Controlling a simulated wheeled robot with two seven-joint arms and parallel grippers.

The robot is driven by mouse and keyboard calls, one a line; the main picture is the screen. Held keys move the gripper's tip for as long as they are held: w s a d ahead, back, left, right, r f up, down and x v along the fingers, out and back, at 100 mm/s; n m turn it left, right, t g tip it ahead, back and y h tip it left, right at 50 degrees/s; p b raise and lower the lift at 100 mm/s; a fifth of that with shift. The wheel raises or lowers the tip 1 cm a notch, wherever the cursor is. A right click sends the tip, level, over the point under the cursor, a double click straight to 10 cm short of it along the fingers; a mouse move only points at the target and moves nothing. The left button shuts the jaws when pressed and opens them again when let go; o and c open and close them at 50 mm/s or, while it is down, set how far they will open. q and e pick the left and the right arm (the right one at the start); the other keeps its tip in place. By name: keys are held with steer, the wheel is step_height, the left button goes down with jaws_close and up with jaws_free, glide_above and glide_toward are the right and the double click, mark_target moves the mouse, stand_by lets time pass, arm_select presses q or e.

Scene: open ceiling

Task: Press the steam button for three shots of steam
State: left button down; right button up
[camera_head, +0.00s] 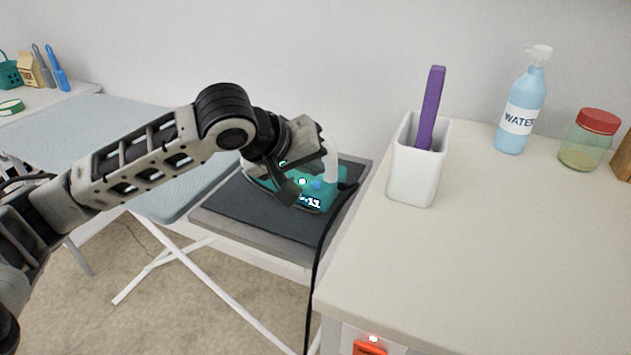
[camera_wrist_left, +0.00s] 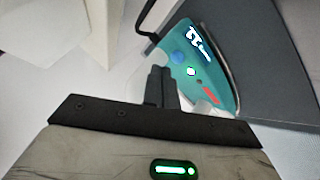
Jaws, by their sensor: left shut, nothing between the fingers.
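Which one is the steam button I cannot tell. My left gripper (camera_head: 289,194) is shut and empty, over the near left part of the iron. In the left wrist view its fingertips (camera_wrist_left: 158,72) point near the blue button; contact cannot be told.
The ironing board (camera_head: 120,140) extends left. A dark cord (camera_head: 321,245) runs down from the iron beside the counter (camera_head: 480,270). On the counter stand a white holder (camera_head: 412,175) with a purple item, a water bottle (camera_head: 521,110) and a red-lidded jar (camera_head: 588,140). The counter front is clear.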

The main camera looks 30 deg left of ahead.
arm_select(q)
steer(key=shift+f, duration=0.1)
steer(key=shift+f, duration=0.35)
steer(key=shift+f, duration=0.45)
stand_by(0.8)
steer(key=shift+r, duration=0.1)
steer(key=shift+r+p, duration=0.8)
steer(key=shift+p, duration=0.55)
